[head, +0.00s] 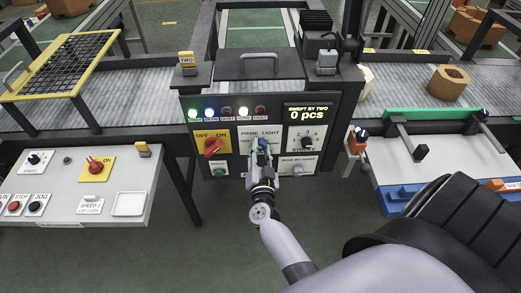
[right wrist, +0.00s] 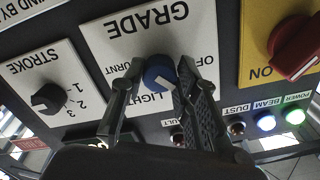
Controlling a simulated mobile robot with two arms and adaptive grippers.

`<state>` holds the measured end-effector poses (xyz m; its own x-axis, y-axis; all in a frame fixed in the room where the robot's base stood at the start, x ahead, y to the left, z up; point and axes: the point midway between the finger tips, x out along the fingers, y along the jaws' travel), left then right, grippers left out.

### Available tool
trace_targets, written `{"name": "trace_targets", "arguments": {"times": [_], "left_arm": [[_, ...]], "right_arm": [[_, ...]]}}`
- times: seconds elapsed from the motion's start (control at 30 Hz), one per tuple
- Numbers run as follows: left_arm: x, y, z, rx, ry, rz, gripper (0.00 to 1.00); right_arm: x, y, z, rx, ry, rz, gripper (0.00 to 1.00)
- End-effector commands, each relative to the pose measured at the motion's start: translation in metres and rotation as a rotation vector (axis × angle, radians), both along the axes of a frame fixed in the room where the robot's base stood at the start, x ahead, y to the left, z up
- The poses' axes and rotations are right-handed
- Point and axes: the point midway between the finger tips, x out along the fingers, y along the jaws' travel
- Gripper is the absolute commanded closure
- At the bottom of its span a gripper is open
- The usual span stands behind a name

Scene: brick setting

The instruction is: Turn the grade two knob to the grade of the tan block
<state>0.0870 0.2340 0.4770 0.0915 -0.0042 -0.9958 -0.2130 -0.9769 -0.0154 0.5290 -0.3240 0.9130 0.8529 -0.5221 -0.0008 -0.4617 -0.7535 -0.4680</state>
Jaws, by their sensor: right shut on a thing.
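The grade knob is blue (right wrist: 158,73) on a white plate marked GRADE (right wrist: 110,30), upside down in the right wrist view. The words OFF, LIGHT and part of BURNT show around it. A pale pointer line shows on the knob, but I cannot tell exactly which word it meets. My right gripper (right wrist: 155,88) is shut on the knob, one finger on each side. In the head view the right gripper (head: 262,148) covers most of the knob. A tan block (head: 447,82) with a hole sits on the conveyor at right. My left gripper is out of view.
The machine panel also has a red OFF/ON switch (head: 212,147) and a black stroke knob (head: 307,143), close on either side. A paler block (head: 366,82) is partly hidden by the machine. A control desk (head: 75,190) stands left.

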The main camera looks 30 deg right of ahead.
Motion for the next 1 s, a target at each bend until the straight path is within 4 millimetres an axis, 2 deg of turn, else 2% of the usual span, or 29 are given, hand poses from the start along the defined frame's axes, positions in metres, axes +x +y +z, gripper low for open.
{"name": "trace_targets", "arguments": {"times": [0.4, 0.97, 1.0], "left_arm": [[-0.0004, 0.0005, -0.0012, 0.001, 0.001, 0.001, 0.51], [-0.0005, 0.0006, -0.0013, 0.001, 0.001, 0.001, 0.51], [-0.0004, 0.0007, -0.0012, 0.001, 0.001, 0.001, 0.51]], "right_arm": [[0.0, -0.0001, 0.0004, 0.16, -0.099, -0.001, 0.99], [0.0, -0.0002, 0.0005, 0.181, -0.111, -0.002, 0.99], [0.0, -0.0002, 0.0005, 0.181, -0.111, -0.002, 0.69]]}}
